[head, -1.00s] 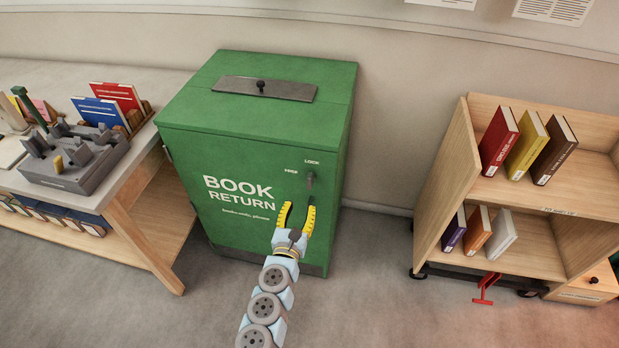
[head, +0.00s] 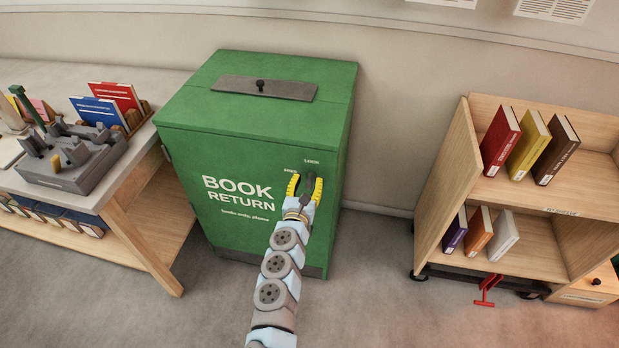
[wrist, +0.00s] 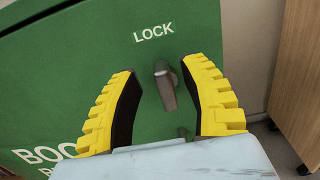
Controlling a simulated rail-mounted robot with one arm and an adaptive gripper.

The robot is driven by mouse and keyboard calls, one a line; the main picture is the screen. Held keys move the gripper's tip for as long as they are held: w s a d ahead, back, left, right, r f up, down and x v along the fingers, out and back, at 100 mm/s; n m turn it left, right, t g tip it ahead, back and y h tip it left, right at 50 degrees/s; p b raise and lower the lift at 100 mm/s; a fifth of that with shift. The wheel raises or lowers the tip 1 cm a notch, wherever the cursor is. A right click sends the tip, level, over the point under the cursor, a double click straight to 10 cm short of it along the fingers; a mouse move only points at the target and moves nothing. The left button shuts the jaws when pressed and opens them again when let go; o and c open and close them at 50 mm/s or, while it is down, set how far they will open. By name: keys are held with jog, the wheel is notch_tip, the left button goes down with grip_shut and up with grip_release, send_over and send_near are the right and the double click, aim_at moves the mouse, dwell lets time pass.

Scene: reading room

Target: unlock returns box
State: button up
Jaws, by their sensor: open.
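The green returns box (head: 235,220) stands against the wall, with "BOOK RETURN" on its front. A grey lock lever (wrist: 167,87) is on the upper right of its front, below the word "LOCK" in the wrist view; it hangs nearly straight down. My gripper (head: 306,178) is open, its yellow fingers pointing at the box front. In the wrist view my gripper (wrist: 168,98) has one finger on each side of the lever, with gaps between. In the head view the fingers hide most of the lever. Whether the fingertips touch the door cannot be told.
A table (head: 140,160) with a grey tray (head: 75,165) and folders stands to the left. A wooden book cart (head: 455,185) with several books stands to the right. The floor between box and cart is clear.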

jog(key=shift+x, duration=1.05)
grip_shut()
